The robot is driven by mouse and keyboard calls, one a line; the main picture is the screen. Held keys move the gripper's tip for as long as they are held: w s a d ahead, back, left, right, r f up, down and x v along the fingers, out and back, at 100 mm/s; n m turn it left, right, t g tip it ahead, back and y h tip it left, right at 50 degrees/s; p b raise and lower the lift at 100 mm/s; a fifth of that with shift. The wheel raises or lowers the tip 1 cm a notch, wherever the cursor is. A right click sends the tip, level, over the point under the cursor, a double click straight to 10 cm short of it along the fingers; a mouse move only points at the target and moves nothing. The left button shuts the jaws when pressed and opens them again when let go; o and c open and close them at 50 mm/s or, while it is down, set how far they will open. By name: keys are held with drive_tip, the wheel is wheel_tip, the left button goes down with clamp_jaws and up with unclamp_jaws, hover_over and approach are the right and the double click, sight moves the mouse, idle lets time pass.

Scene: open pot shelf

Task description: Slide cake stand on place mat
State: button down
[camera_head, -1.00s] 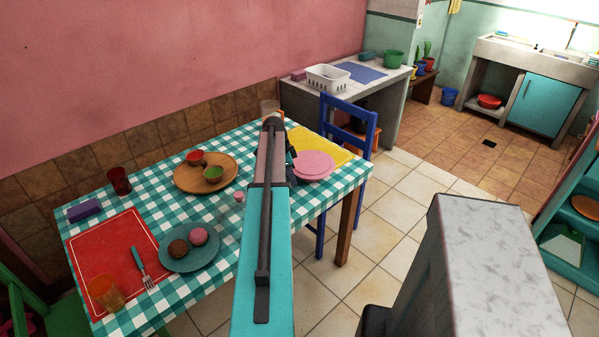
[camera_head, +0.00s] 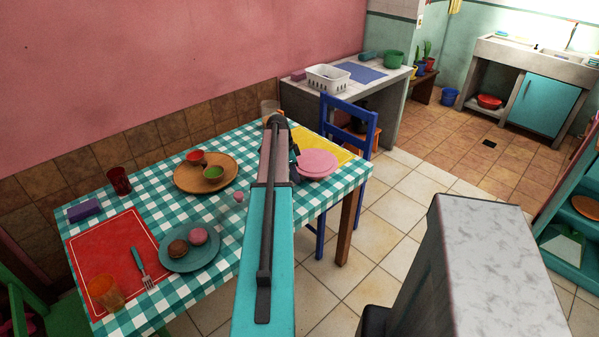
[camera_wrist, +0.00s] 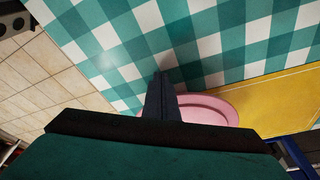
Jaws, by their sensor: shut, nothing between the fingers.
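The pink cake stand (camera_head: 318,163) is upright near the table's right front edge. In the head view its round plate overlaps the near edge of the yellow place mat (camera_head: 333,148). In the wrist view the pink plate (camera_wrist: 212,108) shows right beside the yellow mat (camera_wrist: 272,103). I cannot tell whether the stand's foot is on the mat. My gripper (camera_wrist: 161,88) is shut and empty at the stand's left side, close to or touching it. My arm hides part of the mat, and my wrist hides part of the stand.
The table has a teal checked cloth (camera_head: 330,190). An orange tray (camera_head: 188,184) with two bowls, a teal plate (camera_head: 175,260), a red mat (camera_head: 95,250) and cups are to the left. A blue chair (camera_head: 368,160) stands by the table's right end.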

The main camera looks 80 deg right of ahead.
sight(310, 162)
drive_tip(key=shift+s+d, duration=0.1)
drive_tip(key=shift+d, duration=0.05)
drive_tip(key=shift+s+d, duration=0.3)
drive_tip(key=shift+d, duration=0.3)
drive_tip(key=shift+s+d, duration=0.3)
drive_tip(key=shift+d, duration=0.35)
drive_tip(key=shift+s+d, duration=0.35)
drive_tip(key=shift+d, duration=0.3)
drive_tip(key=shift+s+d, duration=0.35)
drive_tip(key=shift+d, duration=0.3)
drive_tip(key=shift+s+d, duration=0.1)
drive_tip(key=shift+d, duration=0.05)
drive_tip(key=shift+s+d, duration=0.3)
drive_tip(key=shift+d, duration=0.3)
drive_tip(key=shift+s+d, duration=0.25)
drive_tip(key=shift+d, duration=0.3)
drive_tip(key=shift+s+d, duration=0.1)
